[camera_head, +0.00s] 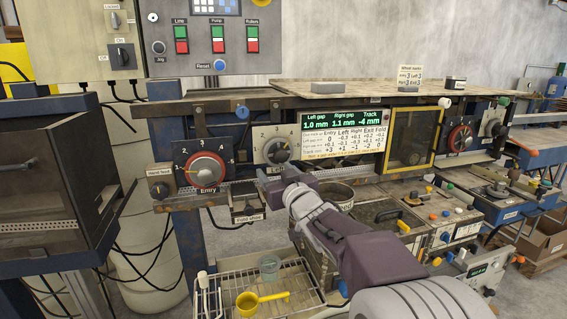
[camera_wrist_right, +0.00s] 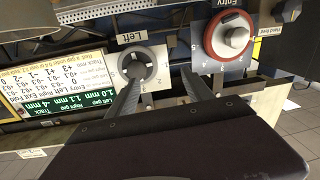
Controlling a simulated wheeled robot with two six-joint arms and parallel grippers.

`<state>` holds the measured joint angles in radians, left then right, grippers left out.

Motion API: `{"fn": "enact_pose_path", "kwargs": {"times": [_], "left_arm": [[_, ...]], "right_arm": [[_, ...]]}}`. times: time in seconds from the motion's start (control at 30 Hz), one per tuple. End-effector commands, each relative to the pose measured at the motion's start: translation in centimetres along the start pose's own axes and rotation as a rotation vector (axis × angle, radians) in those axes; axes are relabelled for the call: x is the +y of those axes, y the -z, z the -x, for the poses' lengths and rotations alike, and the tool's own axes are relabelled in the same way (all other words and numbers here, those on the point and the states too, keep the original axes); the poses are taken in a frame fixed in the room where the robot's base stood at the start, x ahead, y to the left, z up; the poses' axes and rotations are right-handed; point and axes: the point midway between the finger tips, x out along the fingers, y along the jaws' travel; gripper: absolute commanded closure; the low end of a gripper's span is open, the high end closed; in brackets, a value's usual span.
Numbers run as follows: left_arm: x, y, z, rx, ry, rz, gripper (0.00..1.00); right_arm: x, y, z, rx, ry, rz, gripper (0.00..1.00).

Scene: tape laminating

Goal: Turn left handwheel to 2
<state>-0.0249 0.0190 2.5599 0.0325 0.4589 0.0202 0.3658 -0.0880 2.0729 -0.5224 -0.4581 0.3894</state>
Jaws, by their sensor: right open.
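The left handwheel (camera_head: 277,150) is a grey wheel on a pale numbered plate, just left of the display. In the right wrist view the left handwheel (camera_wrist_right: 137,66) appears upside down under its "Left" label. Its exact setting is too small to read surely. My right gripper (camera_head: 272,181) is just below and in front of the wheel in the head view. In the wrist view my right gripper (camera_wrist_right: 160,80) is open and empty, its fingers spread below and beside the wheel. I cannot tell whether a finger touches it. My left gripper is not in view.
The red-rimmed Entry handwheel (camera_head: 206,170) is close on the left. The display (camera_head: 343,120) reads left gap 1.0 mm, right gap 1.1 mm, track -4 mm. A rail with a small black box (camera_head: 245,207) runs below. A wire rack (camera_head: 262,290) holds a yellow scoop.

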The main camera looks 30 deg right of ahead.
Motion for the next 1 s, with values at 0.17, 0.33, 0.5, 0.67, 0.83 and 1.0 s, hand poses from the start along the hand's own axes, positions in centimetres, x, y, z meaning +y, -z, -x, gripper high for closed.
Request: {"fn": "enact_pose_path", "kwargs": {"times": [0.17,0.33,0.5,0.67,0.83,1.0], "left_arm": [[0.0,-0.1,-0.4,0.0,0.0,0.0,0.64],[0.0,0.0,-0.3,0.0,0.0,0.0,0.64],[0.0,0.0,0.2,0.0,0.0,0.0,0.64],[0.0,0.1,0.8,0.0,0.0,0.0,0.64],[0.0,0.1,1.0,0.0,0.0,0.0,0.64],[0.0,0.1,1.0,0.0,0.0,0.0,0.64]], "right_arm": [[4.4,0.0,1.0,0.007,-0.095,0.004,0.41],[4.5,0.0,0.0,0.004,-0.093,0.003,0.41],[4.7,0.0,-3.5,0.001,-0.092,0.001,0.41],[5.0,0.1,-6.5,0.001,-0.093,0.002,0.41],[5.1,0.0,-8.0,0.002,-0.093,0.002,0.41],[5.2,-0.1,-8.2,0.002,-0.093,0.002,0.41]]}}
